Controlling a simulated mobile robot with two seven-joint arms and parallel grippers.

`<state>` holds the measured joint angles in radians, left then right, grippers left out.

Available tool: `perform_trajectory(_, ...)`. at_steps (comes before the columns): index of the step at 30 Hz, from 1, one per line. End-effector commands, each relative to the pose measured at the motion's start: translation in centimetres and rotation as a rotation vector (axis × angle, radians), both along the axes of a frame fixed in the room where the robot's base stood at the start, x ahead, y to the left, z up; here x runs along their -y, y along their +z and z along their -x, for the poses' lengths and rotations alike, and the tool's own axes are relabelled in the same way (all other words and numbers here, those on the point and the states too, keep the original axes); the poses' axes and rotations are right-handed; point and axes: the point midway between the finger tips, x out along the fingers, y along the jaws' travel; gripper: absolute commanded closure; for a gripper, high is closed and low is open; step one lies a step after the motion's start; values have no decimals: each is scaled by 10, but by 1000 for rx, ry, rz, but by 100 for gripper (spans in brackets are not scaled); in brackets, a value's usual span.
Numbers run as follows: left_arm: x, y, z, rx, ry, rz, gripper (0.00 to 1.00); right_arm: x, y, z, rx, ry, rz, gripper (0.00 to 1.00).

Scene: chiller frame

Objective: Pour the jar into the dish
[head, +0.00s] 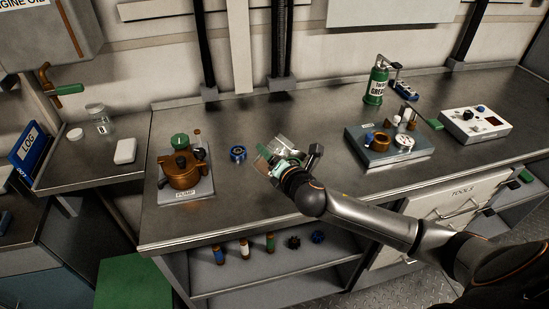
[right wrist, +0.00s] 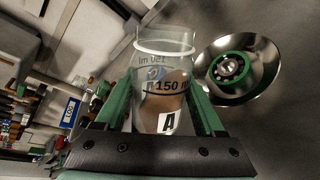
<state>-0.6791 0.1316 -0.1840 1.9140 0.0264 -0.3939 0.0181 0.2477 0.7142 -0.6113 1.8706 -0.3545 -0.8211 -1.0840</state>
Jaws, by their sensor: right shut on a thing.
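The clear glass jar (right wrist: 165,85), marked 150 and labelled A, is between the green fingers of my right gripper (right wrist: 165,108) in the right wrist view. Brown shows through its lower part; I cannot tell contents from background. A shiny round metal dish (right wrist: 266,62) with a green ring-shaped part (right wrist: 230,72) in it lies right of the jar, apart from it in the picture. In the head view my right gripper (head: 280,163) is over the middle of the bench and hides most of the jar and dish. My left gripper is not in view.
A brown pump (head: 183,172) on a grey plate stands left on the bench (head: 330,125). A blue ring part (head: 238,153) lies between it and my gripper. A grey tray (head: 372,153) with small parts, a green can (head: 376,86) and a white control box (head: 474,124) stand right.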

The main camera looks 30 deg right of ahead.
Motion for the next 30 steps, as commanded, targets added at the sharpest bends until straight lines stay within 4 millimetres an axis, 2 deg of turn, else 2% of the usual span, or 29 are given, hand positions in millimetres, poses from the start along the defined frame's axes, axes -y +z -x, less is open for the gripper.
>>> perform_trajectory(19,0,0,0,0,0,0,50,0,1,0,2,0,4,99)
perform_trajectory(25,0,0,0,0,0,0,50,-2,-2,0,-25,0,-164,99)
perform_trajectory(30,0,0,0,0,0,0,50,-3,-2,0,-27,-1,-181,99)
